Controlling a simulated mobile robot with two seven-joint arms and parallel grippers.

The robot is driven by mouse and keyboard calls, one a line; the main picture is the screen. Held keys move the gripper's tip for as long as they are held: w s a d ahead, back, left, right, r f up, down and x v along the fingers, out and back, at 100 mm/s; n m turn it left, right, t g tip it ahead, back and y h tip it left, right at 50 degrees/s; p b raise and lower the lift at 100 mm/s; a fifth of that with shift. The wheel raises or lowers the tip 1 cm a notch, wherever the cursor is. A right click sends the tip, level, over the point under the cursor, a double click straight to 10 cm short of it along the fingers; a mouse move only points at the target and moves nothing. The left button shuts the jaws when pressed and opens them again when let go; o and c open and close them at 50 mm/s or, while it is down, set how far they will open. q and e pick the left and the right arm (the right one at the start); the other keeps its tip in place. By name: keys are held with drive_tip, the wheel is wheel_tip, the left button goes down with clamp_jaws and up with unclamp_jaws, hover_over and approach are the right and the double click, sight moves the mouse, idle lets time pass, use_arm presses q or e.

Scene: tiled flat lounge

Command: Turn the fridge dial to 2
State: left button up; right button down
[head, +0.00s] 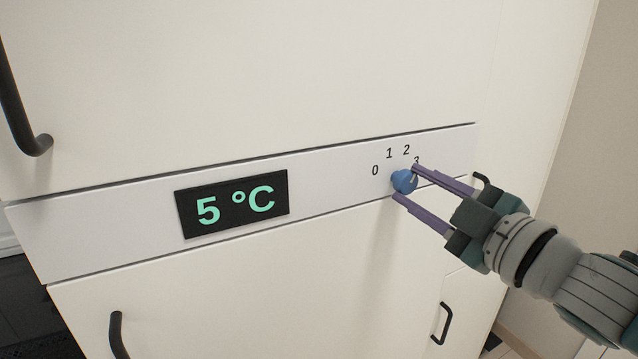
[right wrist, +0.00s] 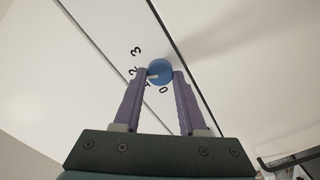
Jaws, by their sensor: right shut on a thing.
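The fridge dial (head: 403,181) is a small round blue knob on the white panel strip. It also shows in the right wrist view (right wrist: 160,71). The numbers 0, 1, 2 and 3 arc above it; a finger partly covers the 3 in the head view. In the right wrist view a pale mark on the knob faces the side of the 1 and 2; I cannot tell exactly which number it points at. My right gripper (head: 406,182) is shut on the dial, with one purple finger on each side. My left gripper is out of view.
A black display (head: 232,204) left of the dial reads 5 °C in green. Dark door handles stand out at the upper left (head: 22,105), lower left (head: 118,335) and lower right (head: 442,323). The panel between display and dial is clear.

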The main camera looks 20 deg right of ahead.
idle(0.3)
drive_tip(key=shift+c, duration=2.3)
unclamp_jaws()
drive_tip(key=s+b, duration=0.1)
drive_tip(key=s, duration=0.9)
drive_tip(key=shift+d, duration=0.4)
drive_tip(key=shift+w, duration=0.1)
